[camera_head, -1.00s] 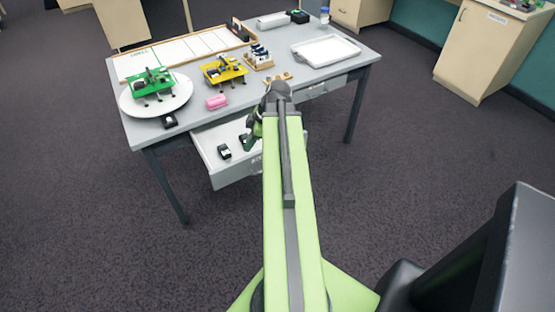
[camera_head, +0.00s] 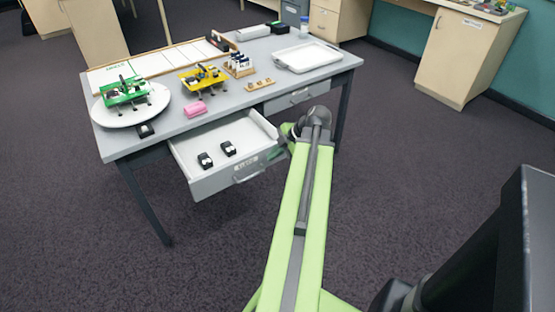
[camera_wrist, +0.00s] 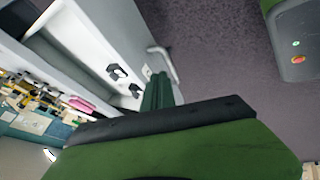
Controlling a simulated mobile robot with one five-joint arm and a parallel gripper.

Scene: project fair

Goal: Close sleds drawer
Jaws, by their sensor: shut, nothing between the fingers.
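A grey-white drawer (camera_head: 206,186) is pulled out from under the left part of the grey table (camera_head: 230,108). Its front carries a handle (camera_head: 249,178) and a small label too blurred to read. Two small black-and-white objects (camera_head: 205,160) (camera_head: 229,149) lie inside it. My gripper (camera_head: 279,154) is by the right end of the drawer front, partly hidden by my arm. In the wrist view my gripper's green fingers (camera_wrist: 158,88) are together and empty, close to the drawer front (camera_wrist: 122,28) and its handle (camera_wrist: 164,62). I cannot tell whether they touch it.
A second drawer (camera_head: 297,98) to the right is shut. On the table are a white round plate (camera_head: 118,118) with a green model, a yellow model (camera_head: 203,79), a pink block (camera_head: 195,108) and a white tray (camera_head: 306,56). The floor before the table is clear.

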